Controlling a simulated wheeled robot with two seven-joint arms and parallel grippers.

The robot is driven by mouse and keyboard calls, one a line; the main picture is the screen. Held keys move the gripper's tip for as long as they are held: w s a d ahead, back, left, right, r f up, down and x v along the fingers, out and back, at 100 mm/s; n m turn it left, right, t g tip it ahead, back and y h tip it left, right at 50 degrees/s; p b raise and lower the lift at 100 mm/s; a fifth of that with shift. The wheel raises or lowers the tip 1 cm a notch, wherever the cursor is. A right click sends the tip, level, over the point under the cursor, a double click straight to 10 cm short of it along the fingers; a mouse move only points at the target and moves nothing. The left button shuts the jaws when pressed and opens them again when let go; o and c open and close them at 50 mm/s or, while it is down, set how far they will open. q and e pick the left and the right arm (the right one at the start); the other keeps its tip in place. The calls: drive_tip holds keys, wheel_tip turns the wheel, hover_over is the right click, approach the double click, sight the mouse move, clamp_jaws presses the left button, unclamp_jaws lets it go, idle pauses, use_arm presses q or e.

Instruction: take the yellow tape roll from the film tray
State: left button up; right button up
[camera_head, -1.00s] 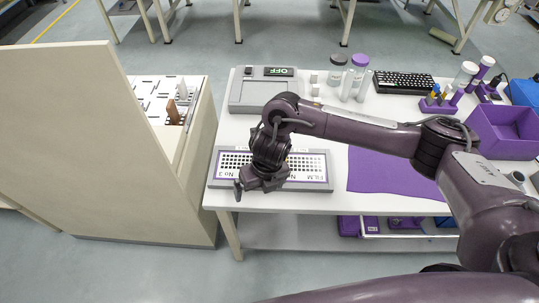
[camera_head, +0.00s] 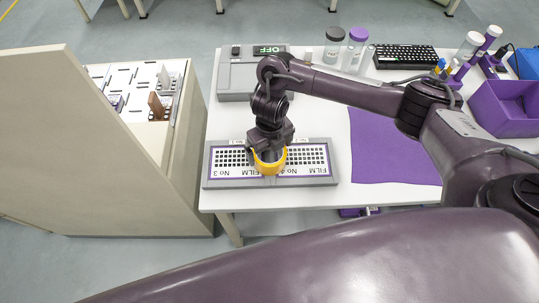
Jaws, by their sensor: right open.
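The yellow tape roll (camera_head: 269,167) is at the middle of the film tray (camera_head: 215,182), at my right gripper (camera_head: 268,160). The tray is grey with a purple edge and dark perforated film strips, and lies near the table's front edge. The gripper's fingers point down at the roll and are open. Its body hides part of the roll, and I cannot tell whether the fingers touch it. My left gripper is not in view.
A purple mat (camera_head: 390,150) lies right of the tray. A grey device with a green display (camera_head: 270,50) stands behind it, with jars (camera_head: 334,45), a black keyboard (camera_head: 405,56) and a purple bin (camera_head: 503,108) further right. A beige panel (camera_head: 70,150) stands left, apart from the table.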

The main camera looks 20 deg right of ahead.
drive_tip(key=shift+w+f+p, duration=0.1)
drive_tip(key=shift+f+p, duration=0.2)
drive_tip(key=shift+f, duration=1.3)
drive_tip(key=c, duration=0.8)
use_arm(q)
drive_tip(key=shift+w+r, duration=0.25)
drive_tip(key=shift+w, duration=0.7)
use_arm(e)
drive_tip(key=shift+r, duration=0.15)
